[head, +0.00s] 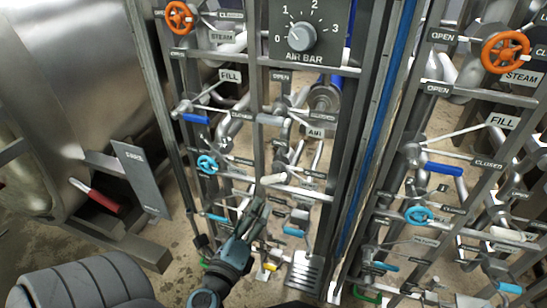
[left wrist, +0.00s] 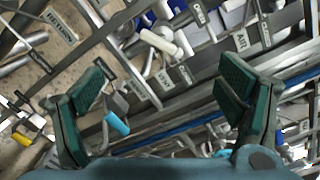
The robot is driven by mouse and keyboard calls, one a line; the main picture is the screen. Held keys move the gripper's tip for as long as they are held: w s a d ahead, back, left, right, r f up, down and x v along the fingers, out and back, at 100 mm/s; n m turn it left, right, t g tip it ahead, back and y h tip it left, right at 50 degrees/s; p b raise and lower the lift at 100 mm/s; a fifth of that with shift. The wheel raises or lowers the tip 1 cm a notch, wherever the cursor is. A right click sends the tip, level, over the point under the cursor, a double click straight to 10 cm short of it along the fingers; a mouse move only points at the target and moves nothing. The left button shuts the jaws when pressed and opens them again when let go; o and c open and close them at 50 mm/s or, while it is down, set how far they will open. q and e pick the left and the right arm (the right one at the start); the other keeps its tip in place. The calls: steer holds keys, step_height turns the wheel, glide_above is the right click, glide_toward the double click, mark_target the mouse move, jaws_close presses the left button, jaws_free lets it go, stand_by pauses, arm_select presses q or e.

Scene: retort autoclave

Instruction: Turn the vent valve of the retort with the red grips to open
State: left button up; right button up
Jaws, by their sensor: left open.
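The retort (head: 80,75) at the left of the head view is a steel vessel, and a red grip (head: 97,196) shows on a lever low on it. Beside it stands a pipe panel with valves. A white-gripped lever (head: 272,179) is on this panel, just above my left gripper (head: 256,208). In the left wrist view, a white grip (left wrist: 158,41) shows near a VENT label (left wrist: 165,78), ahead of my open left gripper (left wrist: 163,82). Nothing is between its fingers, and it appears apart from the lever. Whether the valve is open or closed is too small to tell. My right gripper is not in view.
An orange wheel (head: 179,17), a blue lever (head: 196,119) and a cyan wheel (head: 207,164) crowd the same panel. Grey frame bars cross around my gripper. An AIR BAR dial (head: 302,37) sits above. A similar panel with an orange wheel (head: 505,52) stands right.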

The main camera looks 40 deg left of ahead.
mark_target(271, 180)
arm_select(q)
steer(key=w+a+m, duration=0.1)
steer(key=w+m, duration=0.1)
steer(key=w, duration=0.2)
steer(key=w+a+m, duration=0.2)
steer(key=w, duration=0.3)
steer(key=w+a+m, duration=0.1)
steer(key=w+m, duration=0.1)
steer(key=w, duration=0.3)
steer(key=shift+a+f, duration=0.1)
steer(key=shift+a, duration=0.1)
steer(key=shift+c, duration=0.6)
steer(key=c, duration=1)
steer(key=shift+c, duration=0.2)
